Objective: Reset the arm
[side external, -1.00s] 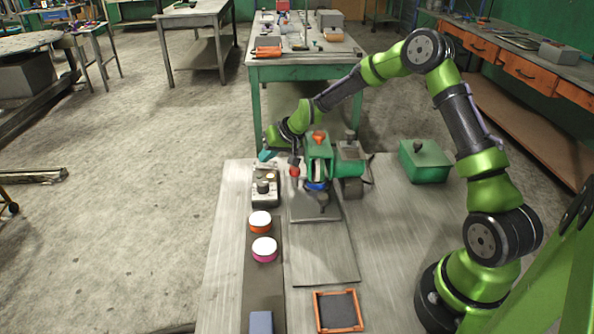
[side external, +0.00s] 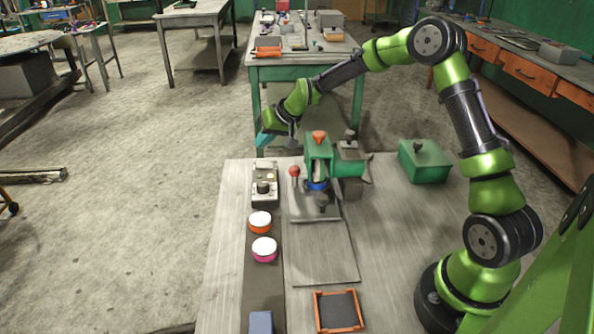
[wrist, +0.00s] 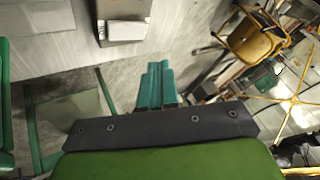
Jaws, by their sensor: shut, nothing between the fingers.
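My gripper (side external: 263,139) has teal fingers and is at the far left edge of the worktable (side external: 228,230), raised above the control box in the side view. In the wrist view its teal fingers (wrist: 157,85) lie together with nothing between them. The green machine (side external: 318,155) with an orange knob on top stands on the table to the right of my gripper, apart from it. The small control box (side external: 265,186) with a black knob stands at the machine's left.
A red-ball lever (side external: 294,171) stands beside the machine. Two white-topped round pieces, one orange (side external: 260,222) and one magenta (side external: 265,249), sit on a dark strip. A green lidded box (side external: 425,161) is at the back right. An orange-framed tray (side external: 339,311) lies in front.

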